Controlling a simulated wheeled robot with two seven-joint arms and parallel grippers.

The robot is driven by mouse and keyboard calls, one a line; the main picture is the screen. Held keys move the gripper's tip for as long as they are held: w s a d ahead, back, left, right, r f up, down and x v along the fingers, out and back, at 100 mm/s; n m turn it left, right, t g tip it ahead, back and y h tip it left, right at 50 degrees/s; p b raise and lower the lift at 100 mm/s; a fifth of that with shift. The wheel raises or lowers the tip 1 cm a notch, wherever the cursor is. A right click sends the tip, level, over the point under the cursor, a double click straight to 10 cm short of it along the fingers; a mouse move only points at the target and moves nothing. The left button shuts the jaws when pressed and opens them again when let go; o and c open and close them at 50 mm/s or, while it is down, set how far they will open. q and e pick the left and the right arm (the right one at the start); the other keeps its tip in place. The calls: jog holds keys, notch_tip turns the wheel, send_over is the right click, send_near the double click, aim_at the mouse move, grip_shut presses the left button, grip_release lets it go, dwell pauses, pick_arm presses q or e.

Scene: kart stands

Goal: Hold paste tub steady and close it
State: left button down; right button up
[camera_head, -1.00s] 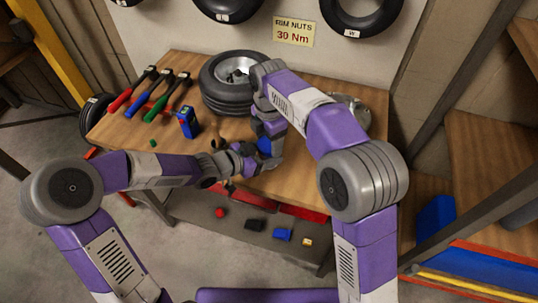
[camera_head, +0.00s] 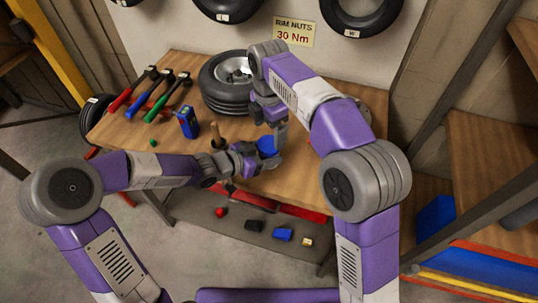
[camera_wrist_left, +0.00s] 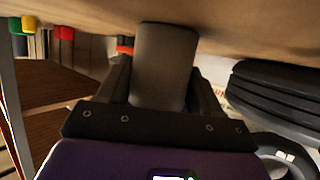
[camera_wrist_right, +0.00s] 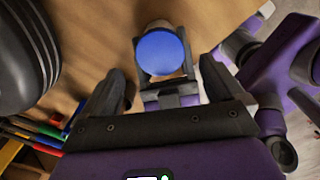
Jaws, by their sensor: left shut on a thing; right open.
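The paste tub is a grey cylinder in the left wrist view (camera_wrist_left: 165,62), upside down in that picture against the wooden bench. My left gripper (camera_head: 256,158) is shut around its side near the bench's front edge. The round blue lid (camera_wrist_right: 161,53) lies over the tub's top in the right wrist view; it also shows in the head view (camera_head: 267,145). Whether it is fully tightened cannot be told. My right gripper (camera_wrist_right: 163,82) is open and empty, above the lid and apart from it, its fingers to either side in its own view.
A tyre on a rim (camera_head: 229,82) stands behind the grippers. Red, blue and green-handled tools (camera_head: 150,93), a blue device (camera_head: 187,123) and a brown upright handle (camera_head: 215,135) are to the left. Several small items lie on the lower shelf (camera_head: 265,225).

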aim_at(269, 143)
jog(key=shift+c, duration=0.4)
jog(key=shift+a+r+n, duration=0.1)
jog(key=shift+r+n, duration=0.65)
jog(key=shift+n, duration=0.05)
jog(key=shift+r+n, duration=0.9)
jog(key=shift+r, duration=0.1)
jog(key=shift+f, duration=0.1)
jog(key=shift+f, duration=3.95)
jog(key=c, duration=1.1)
jog(key=m, duration=0.3)
